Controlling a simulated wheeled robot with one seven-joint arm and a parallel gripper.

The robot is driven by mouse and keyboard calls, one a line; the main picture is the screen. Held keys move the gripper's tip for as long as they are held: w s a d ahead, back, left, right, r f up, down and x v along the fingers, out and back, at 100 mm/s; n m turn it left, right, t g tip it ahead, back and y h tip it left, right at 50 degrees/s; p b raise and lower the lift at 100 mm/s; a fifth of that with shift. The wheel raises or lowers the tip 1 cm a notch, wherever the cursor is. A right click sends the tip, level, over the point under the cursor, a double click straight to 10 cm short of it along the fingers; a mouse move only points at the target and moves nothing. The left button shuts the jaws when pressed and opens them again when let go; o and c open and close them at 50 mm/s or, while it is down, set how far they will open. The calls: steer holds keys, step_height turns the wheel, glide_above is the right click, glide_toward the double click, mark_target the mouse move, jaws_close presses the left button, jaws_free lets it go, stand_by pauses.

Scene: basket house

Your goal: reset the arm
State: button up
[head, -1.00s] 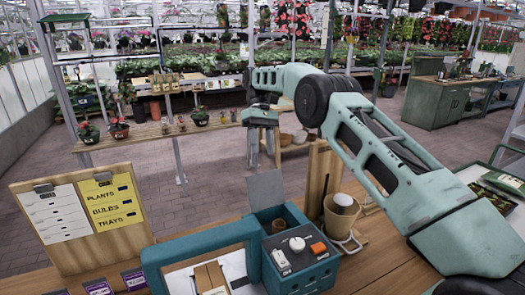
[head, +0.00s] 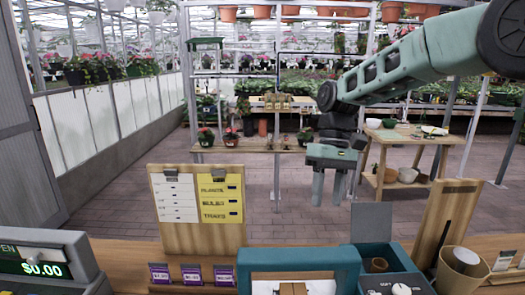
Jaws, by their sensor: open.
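My teal arm comes in from the upper right in the head view. My gripper (head: 329,188) hangs from it with its fingers pointing down, over the far side of the wooden counter. Its two grey fingers are apart, with nothing between them. It is above and behind the teal box (head: 378,256), touching nothing that I can see.
On the counter (head: 217,259) stand a clipboard sign (head: 198,229), a cash register (head: 45,268) at the left, a teal frame (head: 300,255) and a beige pot (head: 460,265). Beyond are a potting table (head: 398,182), plant shelves and open brick floor (head: 240,190).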

steer(key=s+f+t+b, duration=0.1)
steer(key=s+f, duration=0.2)
steer(key=s, duration=0.7)
steer(key=s+f+n+t+b, duration=0.1)
steer(key=s+f, duration=0.2)
steer(key=s, duration=0.7)
steer(key=s+f+n+t+b, duration=0.1)
steer(key=s+f, duration=0.2)
steer(key=s, duration=0.7)
steer(key=shift+f+t+h+b, duration=0.25)
steer(key=shift+t+h+b, duration=0.15)
steer(key=shift+c, duration=0.8)
steer(key=shift+a, duration=0.15)
